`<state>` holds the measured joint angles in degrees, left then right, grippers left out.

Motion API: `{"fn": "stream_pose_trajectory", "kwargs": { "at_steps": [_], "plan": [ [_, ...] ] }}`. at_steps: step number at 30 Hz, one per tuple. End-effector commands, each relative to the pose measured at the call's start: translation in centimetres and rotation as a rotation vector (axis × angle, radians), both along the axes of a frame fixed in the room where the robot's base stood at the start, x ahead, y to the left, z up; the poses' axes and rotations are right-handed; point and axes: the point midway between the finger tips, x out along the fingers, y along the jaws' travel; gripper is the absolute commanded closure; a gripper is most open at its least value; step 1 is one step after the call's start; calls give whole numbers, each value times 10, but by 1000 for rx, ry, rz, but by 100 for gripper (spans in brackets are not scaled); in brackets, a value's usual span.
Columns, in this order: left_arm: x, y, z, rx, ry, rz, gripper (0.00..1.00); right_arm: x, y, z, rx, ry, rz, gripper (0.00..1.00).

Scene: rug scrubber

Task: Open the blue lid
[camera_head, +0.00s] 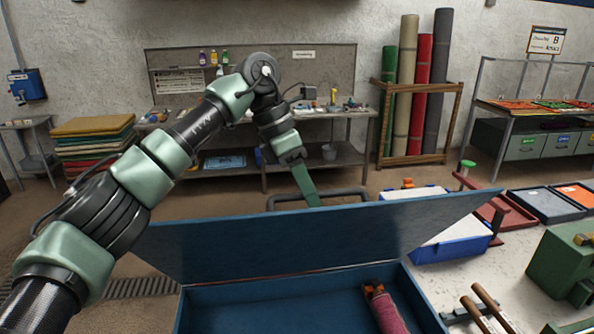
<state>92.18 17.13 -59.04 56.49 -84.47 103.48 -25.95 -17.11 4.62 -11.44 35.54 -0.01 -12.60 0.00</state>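The blue lid (272,245) stands raised and tilted at the back of an open blue box (285,293), its inner face towards me. The inside of the box shows, with a dark red roll-shaped thing (387,312) that has an orange end lying in it. My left gripper (311,196) points down at the lid's top edge, near its middle. Its tip ends at or just behind that edge; I cannot tell whether it touches. Its fingers show edge-on as one narrow green shape, so their opening is unclear. My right gripper is out of view.
A dark bar-shaped handle (345,192) shows behind the lid. A blue-and-white case (445,243) stands right of the lid. A green machine (567,262) and wooden handles (489,306) lie on the pale surface at right. A workbench (345,157) and rolled rugs (407,90) are at the back.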

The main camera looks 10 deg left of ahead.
Motion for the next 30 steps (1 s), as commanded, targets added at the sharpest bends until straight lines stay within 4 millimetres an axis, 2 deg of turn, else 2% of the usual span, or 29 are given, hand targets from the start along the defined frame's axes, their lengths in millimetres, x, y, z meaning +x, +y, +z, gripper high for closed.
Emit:
{"fn": "stream_pose_trajectory", "kwargs": {
  "at_steps": [5,16,30],
  "plan": [
    [8,8,7,-1,1,3,64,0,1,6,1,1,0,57],
    [25,23,16,0,1,2,64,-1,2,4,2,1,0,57],
    [27,26,18,0,0,0,64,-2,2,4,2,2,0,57]
  ]
}}
